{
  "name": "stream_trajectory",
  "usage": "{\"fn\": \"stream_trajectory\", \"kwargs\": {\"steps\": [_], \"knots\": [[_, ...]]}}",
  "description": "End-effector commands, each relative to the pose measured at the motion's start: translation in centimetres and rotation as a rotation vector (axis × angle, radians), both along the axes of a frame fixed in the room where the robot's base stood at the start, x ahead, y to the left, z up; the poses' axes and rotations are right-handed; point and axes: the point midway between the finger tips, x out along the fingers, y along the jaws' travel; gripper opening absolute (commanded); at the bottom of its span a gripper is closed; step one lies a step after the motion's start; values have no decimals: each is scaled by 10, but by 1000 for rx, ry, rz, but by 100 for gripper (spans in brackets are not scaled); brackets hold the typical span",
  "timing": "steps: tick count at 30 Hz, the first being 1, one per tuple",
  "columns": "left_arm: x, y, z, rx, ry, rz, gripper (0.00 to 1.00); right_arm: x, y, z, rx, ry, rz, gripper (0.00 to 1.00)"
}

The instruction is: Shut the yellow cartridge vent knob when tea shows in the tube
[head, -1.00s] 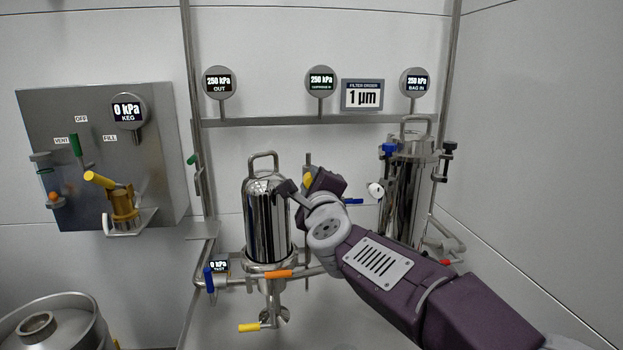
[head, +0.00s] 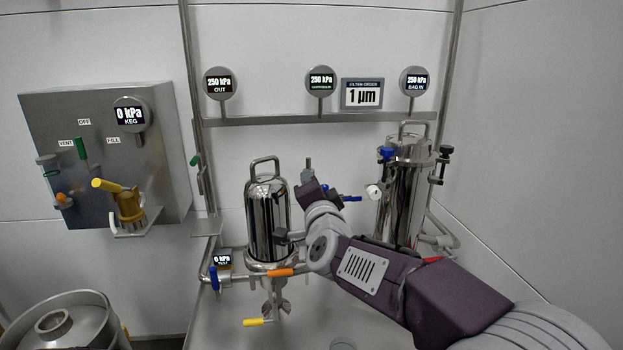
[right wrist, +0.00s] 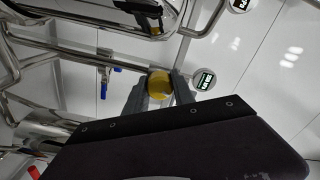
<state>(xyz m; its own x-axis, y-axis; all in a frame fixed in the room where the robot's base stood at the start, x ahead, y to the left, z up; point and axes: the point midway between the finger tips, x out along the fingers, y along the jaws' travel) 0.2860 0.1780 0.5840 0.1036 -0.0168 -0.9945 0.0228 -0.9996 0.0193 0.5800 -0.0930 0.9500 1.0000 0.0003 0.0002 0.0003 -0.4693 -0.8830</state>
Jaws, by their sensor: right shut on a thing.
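The yellow vent knob (right wrist: 160,84) shows as a round yellow piece between the two fingers of my right gripper (right wrist: 160,92) in the right wrist view. The gripper is shut on it. In the head view my right gripper (head: 296,208) is just right of the steel cartridge housing (head: 262,222), and the knob is hidden behind it. A thin upright grey piece (head: 308,164) rises above the gripper. I cannot tell whether it is the tube or whether tea shows in it. My left gripper is not in view.
A yellow lever (head: 257,322) and an orange lever (head: 280,272) sit below the housing. The bag housing (head: 402,200) stands at the right. The OUT gauge (head: 218,84) reads 250 kPa. The keg panel (head: 105,160) is at the left.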

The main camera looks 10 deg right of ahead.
Motion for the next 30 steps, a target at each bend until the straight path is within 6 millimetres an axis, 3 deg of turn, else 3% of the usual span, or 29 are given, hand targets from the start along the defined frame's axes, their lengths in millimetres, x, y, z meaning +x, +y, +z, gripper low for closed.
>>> {"fn": "stream_trajectory", "kwargs": {"steps": [15, 30], "knots": [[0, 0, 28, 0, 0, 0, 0, 0, 0, 1, -346, 2, 0, 0], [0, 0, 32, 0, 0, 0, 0, 0, 0, 0, -426, 1, 0, 0]]}}
